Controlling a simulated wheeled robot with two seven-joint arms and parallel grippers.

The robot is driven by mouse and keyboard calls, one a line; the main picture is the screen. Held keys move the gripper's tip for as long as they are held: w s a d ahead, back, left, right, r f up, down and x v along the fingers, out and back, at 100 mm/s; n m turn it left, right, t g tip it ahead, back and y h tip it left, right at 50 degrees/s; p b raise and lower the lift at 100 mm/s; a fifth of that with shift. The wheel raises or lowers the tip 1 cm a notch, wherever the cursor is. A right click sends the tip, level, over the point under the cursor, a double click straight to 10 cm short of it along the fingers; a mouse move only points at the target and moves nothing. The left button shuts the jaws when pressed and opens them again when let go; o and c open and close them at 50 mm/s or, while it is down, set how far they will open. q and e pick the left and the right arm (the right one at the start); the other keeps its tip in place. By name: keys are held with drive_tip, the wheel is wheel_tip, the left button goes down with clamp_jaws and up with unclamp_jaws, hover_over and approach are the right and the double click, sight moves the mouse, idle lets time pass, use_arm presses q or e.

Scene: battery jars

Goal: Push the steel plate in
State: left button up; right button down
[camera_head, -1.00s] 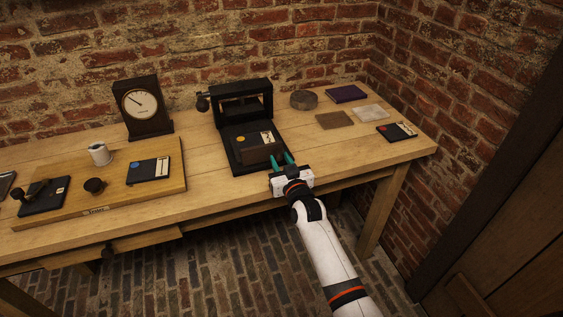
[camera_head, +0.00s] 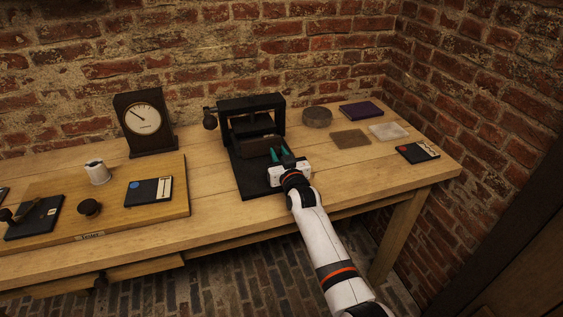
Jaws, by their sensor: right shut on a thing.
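The steel plate (camera_head: 257,146) is a dark grey-brown slab. It lies at the mouth of the black press frame (camera_head: 279,108), partly under its upright part, on the black base (camera_head: 250,184). My right gripper (camera_head: 280,156) is at the plate's front right, its green fingers shut on it. The exact grip is small and hard to make out. The inner end of the plate is hidden in the frame's shadow. My left gripper is not in view.
A round grey dish (camera_head: 317,117), a purple box (camera_head: 361,111), two flat squares and a black card (camera_head: 417,152) lie to the right. A dial gauge (camera_head: 144,121) and a wooden tester board (camera_head: 175,206) stand left. The front right of the table is clear.

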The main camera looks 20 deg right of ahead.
drive_tip(key=shift+w+f, duration=0.1)
drive_tip(key=shift+f, duration=0.15)
drive_tip(key=shift+r, duration=0.1)
drive_tip(key=shift+s+r, duration=0.15)
drive_tip(key=shift+s, duration=0.25)
drive_tip(key=c, duration=1.2)
unclamp_jaws()
drive_tip(key=shift+c, duration=0.2)
drive_tip(key=shift+s, duration=0.5)
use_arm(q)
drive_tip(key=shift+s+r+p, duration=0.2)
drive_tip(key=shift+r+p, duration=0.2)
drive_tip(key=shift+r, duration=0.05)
use_arm(e)
drive_tip(key=s, duration=1.1)
drive_tip(key=shift+d, duration=0.2)
drive_tip(key=shift+o, duration=0.2)
